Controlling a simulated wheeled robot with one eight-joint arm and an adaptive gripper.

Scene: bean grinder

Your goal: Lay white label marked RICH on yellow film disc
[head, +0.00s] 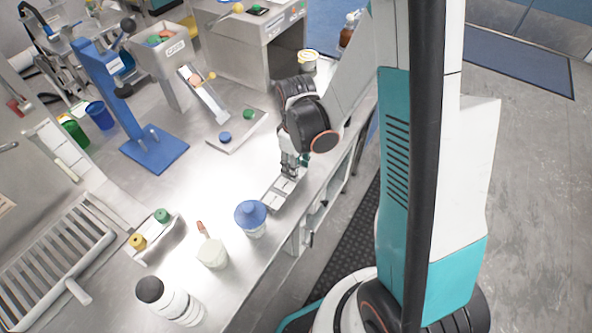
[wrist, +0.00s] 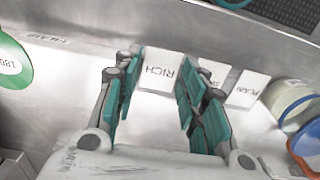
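The white label marked RICH (wrist: 162,72) lies on the metal surface in the wrist view, its lettering upside down. My gripper (wrist: 160,84) is open, with one teal-padded finger on each side of this label; I cannot tell whether the pads touch it. In the head view my gripper (head: 289,172) is low over the label tray (head: 273,197), where the RICH label cannot be made out. A cup with a yellow-edged top (head: 307,57) stands behind my wrist; I cannot tell whether this is the yellow film disc.
A label marked PLAIN (wrist: 247,89) lies right of my gripper, with another label partly hidden behind the right finger. A blue-lidded cup (head: 251,216) stands left of the tray. A blue press stand (head: 155,148) and a hopper (head: 172,55) stand further back. The bench's edge is close to the tray.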

